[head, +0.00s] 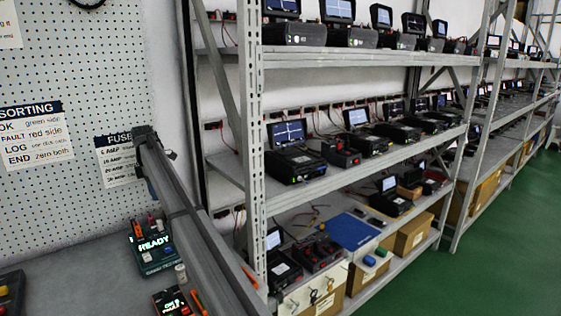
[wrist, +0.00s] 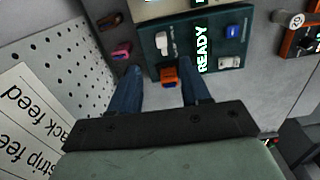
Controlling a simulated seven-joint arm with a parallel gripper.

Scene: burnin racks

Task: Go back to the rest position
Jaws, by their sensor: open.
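My gripper (wrist: 160,72) shows in the wrist view with two blue fingers spread apart and nothing held between them. Its fingertips are at the near edge of a dark green tester (wrist: 207,55) whose screen reads READY. A small orange part (wrist: 170,76) on the tester lies between the fingertips; I cannot tell whether they touch it. In the head view the tester (head: 152,247) stands on the grey bench by the pegboard. A long grey link of my arm crosses in front, and my gripper is not clearly visible there.
A second device (head: 172,302) with a lit screen stands close by on the bench (head: 95,275). The pegboard (head: 75,65) rises behind, with paper signs. Metal racks (head: 250,110) with several testers stand to the right, above a green floor (head: 500,220).

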